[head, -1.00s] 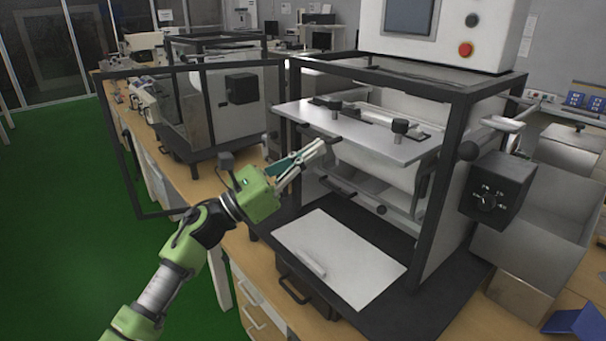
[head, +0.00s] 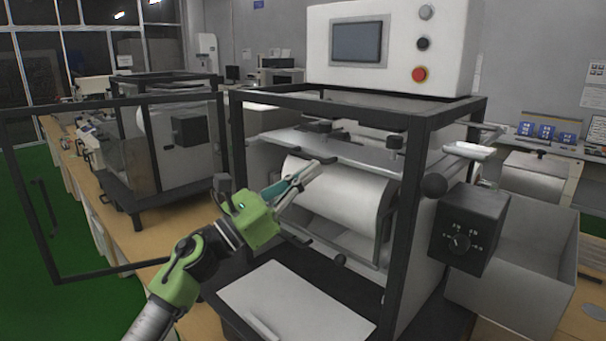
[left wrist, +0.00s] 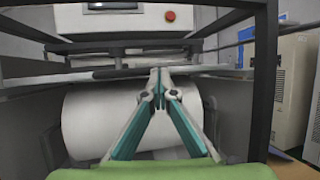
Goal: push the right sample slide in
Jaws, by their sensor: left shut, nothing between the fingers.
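My right gripper is out of view.
The black frame's front right post (head: 408,220) stands right of my left gripper. A dial box (head: 472,230) juts out farther right. An open framed door (head: 38,185) stands at left. A white sheet (head: 295,300) lies on the black base below.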

